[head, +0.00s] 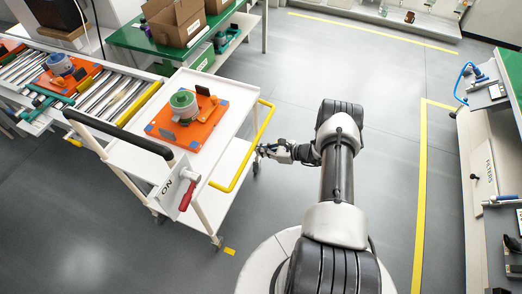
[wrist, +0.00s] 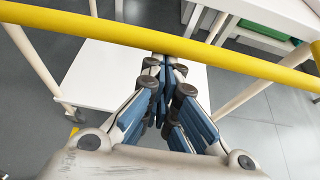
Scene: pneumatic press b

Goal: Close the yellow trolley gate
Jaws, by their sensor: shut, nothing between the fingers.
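The yellow trolley gate (head: 250,150) is a bent yellow bar along the right side of the white trolley (head: 222,130), standing out from the edge of its top. In the wrist view the yellow bar (wrist: 225,57) crosses the upper part of the picture. My gripper (head: 262,149) is at the outer side of the bar, near its middle. In the wrist view my gripper (wrist: 165,62) has its fingertips together right at the bar's lower edge. They hold nothing; I cannot tell whether they touch the bar.
An orange plate (head: 209,136) with a green-topped part lies on the trolley top. The trolley has a black handle (head: 122,134) and a red lever (head: 187,195). A roller conveyor (head: 105,92) adjoins at left. A workbench (head: 482,155) stands at right. Floor between is clear.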

